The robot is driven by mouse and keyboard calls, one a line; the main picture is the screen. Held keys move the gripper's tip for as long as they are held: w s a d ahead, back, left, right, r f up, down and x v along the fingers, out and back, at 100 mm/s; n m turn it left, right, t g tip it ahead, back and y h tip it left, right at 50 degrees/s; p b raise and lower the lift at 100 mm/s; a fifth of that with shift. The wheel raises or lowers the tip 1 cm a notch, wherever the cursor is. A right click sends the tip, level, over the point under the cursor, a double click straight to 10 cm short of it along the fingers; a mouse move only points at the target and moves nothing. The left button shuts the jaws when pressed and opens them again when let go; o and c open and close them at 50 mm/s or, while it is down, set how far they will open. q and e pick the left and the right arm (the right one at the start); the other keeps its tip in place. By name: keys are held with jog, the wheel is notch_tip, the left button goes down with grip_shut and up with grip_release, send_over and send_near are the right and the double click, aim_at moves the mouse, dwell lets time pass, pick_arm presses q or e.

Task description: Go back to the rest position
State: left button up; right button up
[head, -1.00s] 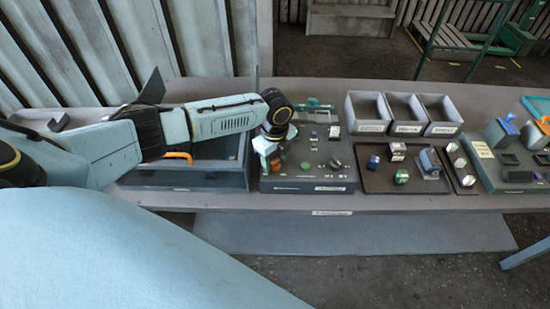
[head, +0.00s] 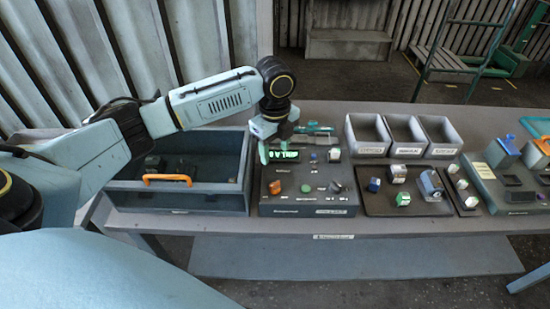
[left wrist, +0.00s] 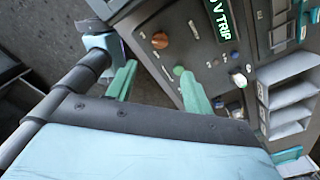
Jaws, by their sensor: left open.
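My left gripper (head: 274,146) is above the back left part of the dark control panel (head: 290,208), open and empty. In the left wrist view its two green fingers (left wrist: 158,88) stand apart with nothing between them. The panel has an orange knob (head: 275,187), a green button (head: 306,188) and a lit green display (head: 284,155), partly hidden by the gripper in the head view. In the left wrist view the display (left wrist: 219,18) shows letters ending in "V TRIP". The right gripper is not in view.
A blue-grey open bin with an orange handle (head: 167,178) stands left of the panel, below my left arm. Three grey bins (head: 404,151) stand at the back right. A dark tray (head: 378,209) holds several small parts. The table's front strip is clear.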

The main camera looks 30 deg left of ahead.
pick_arm(q)
jog(key=shift+r, duration=0.1)
dwell(0.4)
jog(key=s+d+f+n+t+h, duration=0.1)
jog(key=s+d+f+n, duration=0.2)
jog(key=s+d+f, duration=0.3)
jog(key=s+d+f+n+t+h, duration=0.1)
jog(key=s+d+f+n, duration=0.2)
jog(key=s+d, duration=0.4)
jog(key=s+a+n+t+y, duration=0.1)
jog(key=s+a+n, duration=0.2)
jog(key=s+n, duration=0.35)
jog(key=s+a+n+t+y, duration=0.1)
jog(key=s+a+n, duration=0.2)
jog(key=s+n, duration=0.35)
notch_tip(320, 180, down, 30)
jog(key=s+f+g+b, duration=0.1)
jog(key=g+b, duration=0.1)
jog(key=b, duration=0.5)
jog(key=s+a+f+b, duration=0.1)
jog(key=s+f+b, duration=0.2)
jog(key=s+f, duration=0.5)
jog(key=s+a+f+g+b, duration=0.1)
jog(key=s+f+b, duration=0.3)
jog(key=s+f, duration=0.5)
notch_tip(320, 180, down, 6)
jog(key=shift+s+a+f+m, duration=0.1)
jog(key=shift+s+a+m, duration=0.15)
jog(key=shift+a+m, duration=0.1)
